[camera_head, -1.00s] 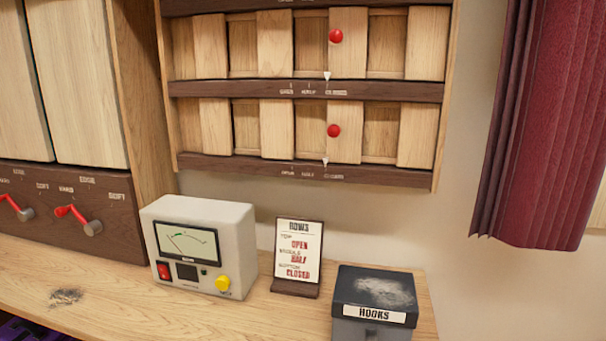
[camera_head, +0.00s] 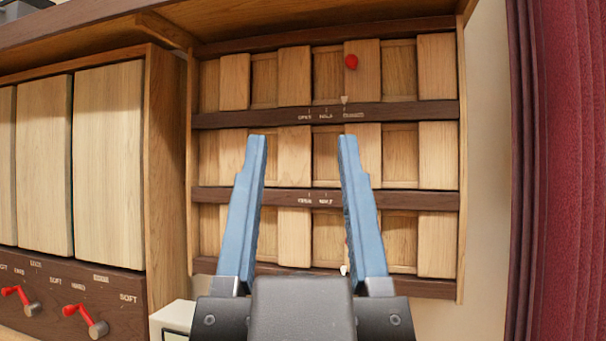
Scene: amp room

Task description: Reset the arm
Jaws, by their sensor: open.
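My gripper (camera_head: 304,142) shows from behind in the head view, with two blue fingers spread wide apart and pointing up. It is open, with nothing between the fingers. It stands in front of the wooden wall rack (camera_head: 330,200), which has three rows of sliding panels. The gripper covers parts of the middle and bottom rows. A red knob (camera_head: 351,62) on the top row is in clear view, with a white pointer (camera_head: 344,100) below it near the right-hand mark. The middle and bottom row knobs are mostly or wholly hidden behind the right finger.
A wooden cabinet (camera_head: 158,160) with pale panels stands at the left. Red levers (camera_head: 75,310) sit on its dark lower strip. A grey-white meter box (camera_head: 172,318) shows partly at the bottom. A dark red curtain (camera_head: 560,170) hangs at the right.

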